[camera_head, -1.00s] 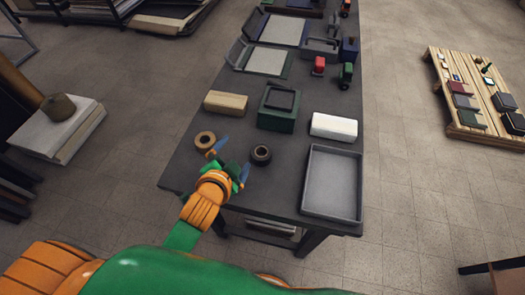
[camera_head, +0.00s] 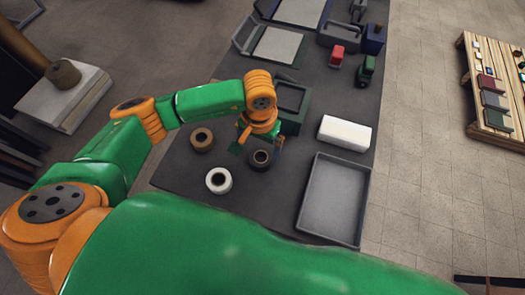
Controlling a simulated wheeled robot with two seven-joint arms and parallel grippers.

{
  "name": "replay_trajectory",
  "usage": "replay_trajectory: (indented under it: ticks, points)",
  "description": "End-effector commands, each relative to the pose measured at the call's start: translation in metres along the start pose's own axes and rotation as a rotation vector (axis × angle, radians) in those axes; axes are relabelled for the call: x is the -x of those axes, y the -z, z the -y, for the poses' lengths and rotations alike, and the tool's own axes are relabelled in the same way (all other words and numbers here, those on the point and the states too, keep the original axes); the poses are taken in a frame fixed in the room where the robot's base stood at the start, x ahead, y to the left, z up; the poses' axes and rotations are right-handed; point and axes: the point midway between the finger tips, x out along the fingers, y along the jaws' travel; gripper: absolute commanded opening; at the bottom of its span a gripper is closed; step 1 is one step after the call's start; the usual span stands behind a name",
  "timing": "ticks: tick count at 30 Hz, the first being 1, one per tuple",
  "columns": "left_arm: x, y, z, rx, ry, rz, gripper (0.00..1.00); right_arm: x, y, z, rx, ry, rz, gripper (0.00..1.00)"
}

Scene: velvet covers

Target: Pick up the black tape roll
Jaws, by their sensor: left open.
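The black tape roll (camera_head: 261,159) lies flat on the dark table near its front edge, its hole facing up. My left gripper (camera_head: 257,147) points down just behind and partly over the roll, its jaws open. Its wrist hides part of the space between the fingers, and I cannot tell whether a finger touches the roll. A brown tape roll (camera_head: 202,139) lies to the left, and a white tape roll (camera_head: 218,180) lies to the front left. My right gripper is not in view.
A grey tray (camera_head: 334,200) lies to the right, with a white block (camera_head: 345,133) behind it. A green box (camera_head: 292,105) stands close behind my left wrist. The table (camera_head: 262,205) is bare in front of the black roll.

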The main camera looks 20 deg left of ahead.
Motion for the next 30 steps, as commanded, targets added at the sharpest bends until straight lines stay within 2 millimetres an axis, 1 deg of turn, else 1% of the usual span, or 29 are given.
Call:
replay_trajectory:
  ticks: [1,5,7,9,12,16,17,18,20,21,23,24,25,30]
  points:
    - [-0.004,-0.001,0.000,0.003,-0.002,0.007,1.00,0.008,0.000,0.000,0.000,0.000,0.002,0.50]
    - [-0.028,0.003,0.001,0.004,-0.005,0.010,1.00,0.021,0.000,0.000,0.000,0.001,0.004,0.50]
    - [-0.043,0.004,0.001,0.003,-0.007,0.006,1.00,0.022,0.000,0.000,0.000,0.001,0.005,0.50]
    - [-0.054,0.004,0.001,0.001,-0.008,0.005,1.00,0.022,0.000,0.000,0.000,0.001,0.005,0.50]
    - [-0.059,0.005,0.001,0.001,-0.007,0.002,1.00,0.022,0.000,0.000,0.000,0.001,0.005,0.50]
    - [-0.059,0.005,0.001,0.001,-0.008,0.001,1.00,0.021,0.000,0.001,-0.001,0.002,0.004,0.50]
    - [-0.059,0.005,0.001,0.001,-0.009,0.002,0.95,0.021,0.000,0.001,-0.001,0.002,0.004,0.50]
    - [-0.059,0.005,0.001,0.001,-0.009,0.002,0.84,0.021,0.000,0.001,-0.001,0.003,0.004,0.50]
    - [-0.059,0.005,0.001,0.001,-0.009,0.002,0.68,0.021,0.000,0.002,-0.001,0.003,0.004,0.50]
    - [-0.059,0.005,0.001,0.001,-0.009,0.002,0.57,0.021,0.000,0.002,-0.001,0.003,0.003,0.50]
    - [-0.059,0.005,0.000,0.001,-0.009,0.002,0.41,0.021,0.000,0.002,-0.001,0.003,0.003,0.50]
    - [-0.058,0.005,0.000,0.002,-0.009,0.002,0.30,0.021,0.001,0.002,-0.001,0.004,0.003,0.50]
    - [-0.058,0.005,0.000,0.002,-0.010,0.002,0.28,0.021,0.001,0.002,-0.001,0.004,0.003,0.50]
    - [-0.058,0.005,0.000,0.002,-0.010,0.001,0.27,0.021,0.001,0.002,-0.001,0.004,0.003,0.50]
